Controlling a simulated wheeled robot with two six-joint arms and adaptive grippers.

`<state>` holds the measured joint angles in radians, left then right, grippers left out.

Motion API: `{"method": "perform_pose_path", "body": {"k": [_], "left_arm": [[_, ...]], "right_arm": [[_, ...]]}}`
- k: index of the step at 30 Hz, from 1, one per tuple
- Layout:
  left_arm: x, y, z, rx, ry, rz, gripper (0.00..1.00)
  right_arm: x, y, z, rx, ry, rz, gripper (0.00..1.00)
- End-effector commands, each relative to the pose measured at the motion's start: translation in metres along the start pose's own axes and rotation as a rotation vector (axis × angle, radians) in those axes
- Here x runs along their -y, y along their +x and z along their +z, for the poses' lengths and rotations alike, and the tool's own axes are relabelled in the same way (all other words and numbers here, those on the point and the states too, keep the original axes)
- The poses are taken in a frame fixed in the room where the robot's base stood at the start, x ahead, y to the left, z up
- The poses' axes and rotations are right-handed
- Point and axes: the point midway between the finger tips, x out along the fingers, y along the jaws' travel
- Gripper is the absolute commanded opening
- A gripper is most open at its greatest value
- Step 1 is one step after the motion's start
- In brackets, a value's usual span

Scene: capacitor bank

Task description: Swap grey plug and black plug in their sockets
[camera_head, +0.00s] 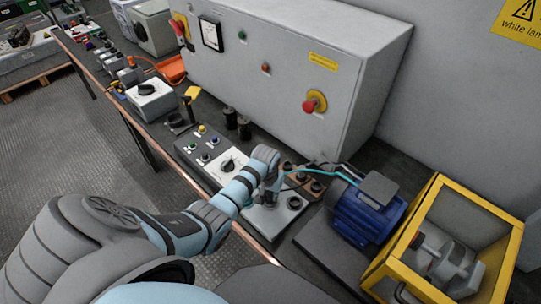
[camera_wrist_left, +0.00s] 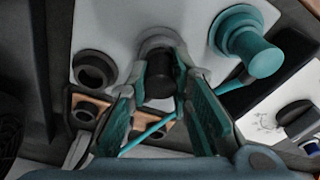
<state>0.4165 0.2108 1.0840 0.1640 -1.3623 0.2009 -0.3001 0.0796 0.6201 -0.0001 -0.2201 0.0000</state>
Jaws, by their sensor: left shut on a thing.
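My left gripper (camera_head: 268,196) is over the light socket plate (camera_head: 270,222). In the left wrist view its two fingers (camera_wrist_left: 165,95) are closed on a dark cylindrical body, which looks like the black plug (camera_wrist_left: 158,82). A grey ring (camera_wrist_left: 160,45) surrounds the far end of this plug; I cannot tell whether it is seated. A dark round socket (camera_wrist_left: 95,70) with an open-looking hole is left of it. A teal plug (camera_wrist_left: 252,52) stands on the plate to the right. I cannot pick out a separate grey plug. My right gripper is in neither view.
A brown block (camera_head: 305,182) with dark sockets lies behind the plate. A teal cable (camera_head: 318,170) runs close by the gripper toward the blue motor (camera_head: 362,212). A control panel (camera_head: 215,155), two black cylinders (camera_head: 230,118) and a grey cabinet (camera_head: 290,70) stand near. A yellow frame (camera_head: 440,190) is at right.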

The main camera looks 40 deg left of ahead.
Motion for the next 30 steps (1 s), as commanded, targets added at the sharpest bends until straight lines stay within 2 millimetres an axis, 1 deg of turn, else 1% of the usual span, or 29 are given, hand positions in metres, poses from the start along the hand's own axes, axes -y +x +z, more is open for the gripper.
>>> {"method": "perform_pose_path", "body": {"k": [2, 3, 5, 6, 14, 17, 20, 27, 30], "left_arm": [[0.0, 0.002, 0.0, 0.0, 0.0, 0.0, 0.0], [0.0, 0.001, 0.0, 0.0, 0.0, 0.0, 0.26], [0.0, 0.001, 0.0, 0.0, 0.0, 0.0, 0.35], [0.0, 0.001, 0.0, 0.0, 0.0, 0.0, 0.42], [0.0, 0.001, 0.0, 0.0, 0.0, 0.0, 0.43], [0.0, -0.003, -0.001, -0.002, 0.0, 0.0, 0.43], [0.0, -0.019, -0.001, -0.004, 0.001, 0.001, 0.43], [0.0, -0.085, -0.001, -0.005, 0.001, 0.0, 0.43], [0.0, -0.106, -0.001, -0.004, 0.001, 0.0, 0.43]], "right_arm": [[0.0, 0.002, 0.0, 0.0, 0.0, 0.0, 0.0], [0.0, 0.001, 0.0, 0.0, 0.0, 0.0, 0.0], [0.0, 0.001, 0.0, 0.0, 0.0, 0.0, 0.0], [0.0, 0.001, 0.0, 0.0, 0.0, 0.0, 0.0], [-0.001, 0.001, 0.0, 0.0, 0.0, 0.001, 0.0], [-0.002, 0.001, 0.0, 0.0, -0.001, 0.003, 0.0], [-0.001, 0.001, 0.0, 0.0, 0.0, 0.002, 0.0], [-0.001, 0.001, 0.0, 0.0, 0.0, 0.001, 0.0], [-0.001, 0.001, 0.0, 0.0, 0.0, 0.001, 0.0]]}}
